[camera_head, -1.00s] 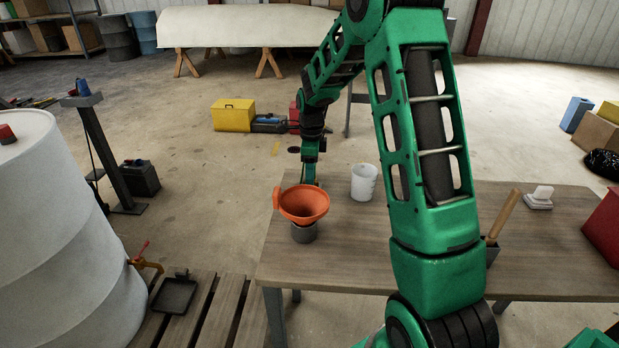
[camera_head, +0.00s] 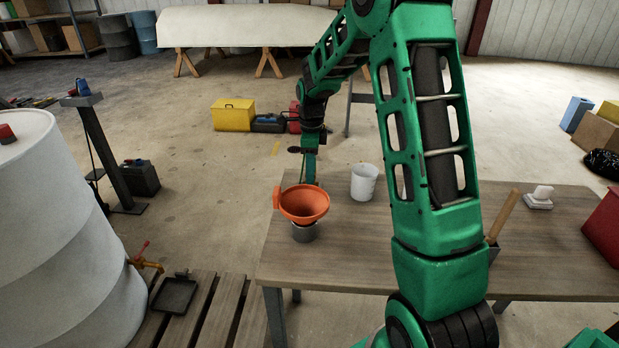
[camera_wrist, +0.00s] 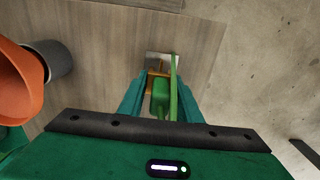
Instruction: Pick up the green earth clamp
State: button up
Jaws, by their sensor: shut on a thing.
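The green earth clamp (camera_wrist: 160,94) sits between my gripper's fingers in the wrist view, with a long green strip and brass-coloured parts reaching past the fingertips. My gripper (camera_wrist: 158,100) is shut on it, near the table edge. A pale patch shows just beyond the fingertips; I cannot tell what it is. In the head view my gripper (camera_head: 310,174) points down behind the orange funnel, and the clamp cannot be made out there. Whether the clamp still touches the table is unclear.
The orange funnel (camera_head: 304,203) sits on a grey cup (camera_head: 304,232) close beside my gripper. A white beaker (camera_head: 364,182) stands to the right on the wooden table (camera_head: 350,255). A white drum (camera_head: 60,240) stands at left.

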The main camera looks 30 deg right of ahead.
notch_tip(320, 180, up, 2)
jog(key=shift+r, duration=0.1)
jog(key=s+a+r, duration=0.4)
jog(key=a+r, duration=0.6)
jog(key=shift+s+a+r, duration=0.25)
jog(key=shift+s+a, duration=0.05)
jog(key=shift+s, duration=0.1)
dwell(0.7)
